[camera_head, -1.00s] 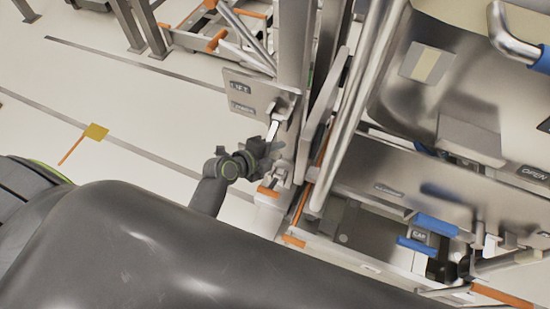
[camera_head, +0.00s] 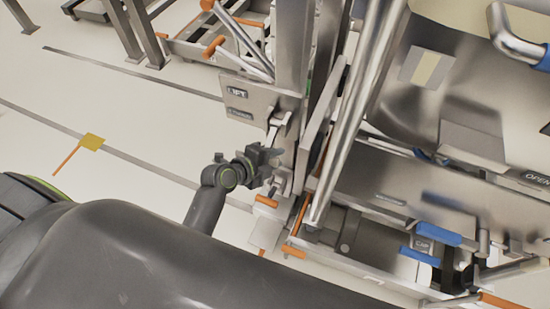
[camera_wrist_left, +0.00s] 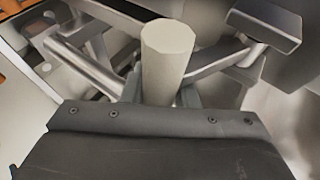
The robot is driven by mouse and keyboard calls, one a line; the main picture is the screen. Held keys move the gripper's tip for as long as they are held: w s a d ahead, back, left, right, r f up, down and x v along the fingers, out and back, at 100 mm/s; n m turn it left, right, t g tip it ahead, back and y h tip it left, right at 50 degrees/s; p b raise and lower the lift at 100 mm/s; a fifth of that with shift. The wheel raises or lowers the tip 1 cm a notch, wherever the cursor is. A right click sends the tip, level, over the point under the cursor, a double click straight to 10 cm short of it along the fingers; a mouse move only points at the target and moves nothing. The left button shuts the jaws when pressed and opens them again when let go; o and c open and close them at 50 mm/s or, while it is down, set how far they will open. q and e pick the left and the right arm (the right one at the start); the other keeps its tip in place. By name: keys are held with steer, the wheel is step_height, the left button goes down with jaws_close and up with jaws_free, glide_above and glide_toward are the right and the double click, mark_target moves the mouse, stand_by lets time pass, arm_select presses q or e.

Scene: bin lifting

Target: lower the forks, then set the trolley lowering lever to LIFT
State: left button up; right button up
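The label plate (camera_head: 254,94) on the trolley's metal post carries a LIFT label (camera_head: 237,92) above a second, blurred label. A small metal lever (camera_head: 273,131) sits at the plate's lower right. My left gripper (camera_head: 272,156) is just below and against the lever area; its fingers are small and partly lost against the metal. In the left wrist view a pale cylindrical bar end (camera_wrist_left: 168,60) stands right in front of the gripper body, with narrow grey parts beside its base. Whether the fingers grip it is unclear. The forks cannot be made out. My right gripper is out of view.
A large steel bin (camera_head: 440,70) stands at the right, with a metal pole (camera_head: 362,110) close to the gripper. A blue part (camera_head: 437,229) and CAP label are low right. Another frame with orange-tipped bars (camera_head: 240,45) stands behind. Open floor (camera_head: 80,105) lies left.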

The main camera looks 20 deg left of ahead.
arm_select(q)
steer(key=o, duration=0.4)
steer(key=shift+w, duration=0.2)
steer(key=shift+c, duration=0.2)
steer(key=shift+s, duration=0.1)
steer(key=v, duration=1.7)
steer(key=shift+r, duration=0.15)
steer(key=shift+s, duration=0.1)
